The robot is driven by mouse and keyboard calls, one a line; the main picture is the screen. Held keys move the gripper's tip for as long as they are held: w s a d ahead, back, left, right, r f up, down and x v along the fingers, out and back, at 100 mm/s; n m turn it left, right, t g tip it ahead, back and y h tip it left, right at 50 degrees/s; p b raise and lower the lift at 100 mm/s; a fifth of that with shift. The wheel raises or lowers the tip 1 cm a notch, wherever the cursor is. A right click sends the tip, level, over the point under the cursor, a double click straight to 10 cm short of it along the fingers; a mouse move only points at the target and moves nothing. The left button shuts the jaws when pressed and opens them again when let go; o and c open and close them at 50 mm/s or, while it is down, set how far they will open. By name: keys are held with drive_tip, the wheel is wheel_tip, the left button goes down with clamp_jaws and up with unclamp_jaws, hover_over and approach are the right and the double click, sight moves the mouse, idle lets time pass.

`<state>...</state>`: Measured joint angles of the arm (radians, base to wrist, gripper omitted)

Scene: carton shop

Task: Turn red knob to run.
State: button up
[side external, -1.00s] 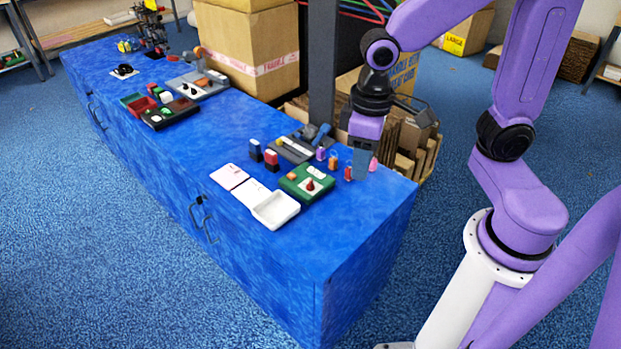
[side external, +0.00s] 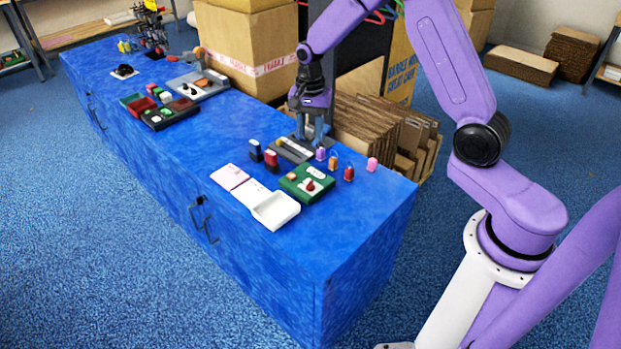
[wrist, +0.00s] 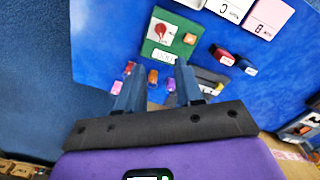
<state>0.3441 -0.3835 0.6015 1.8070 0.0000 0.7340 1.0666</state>
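The red knob (side external: 310,184) sits on a pale plate on a green panel (side external: 287,186) near the table's front edge. In the wrist view the red knob (wrist: 162,32) is above the fingertips, on the same green panel (wrist: 150,47); its label is too small to read. An orange button (wrist: 190,38) is beside it. My gripper (side external: 310,138) is over the grey tray behind the green panel, apart from the knob. In the wrist view my gripper (wrist: 158,67) is open, with nothing held between its fingers.
Small padlocks in purple (side external: 320,154), orange (side external: 333,163), red (side external: 349,174) and pink (side external: 372,164) stand right of the gripper. Blue (side external: 255,150) and red (side external: 271,160) blocks stand left of the panel. A white tray (side external: 290,215) lies in front.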

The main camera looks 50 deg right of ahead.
sight(310, 182)
wheel_tip(310, 182, down, 18)
drive_tip(key=shift+w+d+r, duration=0.1)
drive_tip(key=shift+d+r, duration=0.05)
drive_tip(key=shift+r, duration=0.05)
idle(0.5)
clamp_jaws()
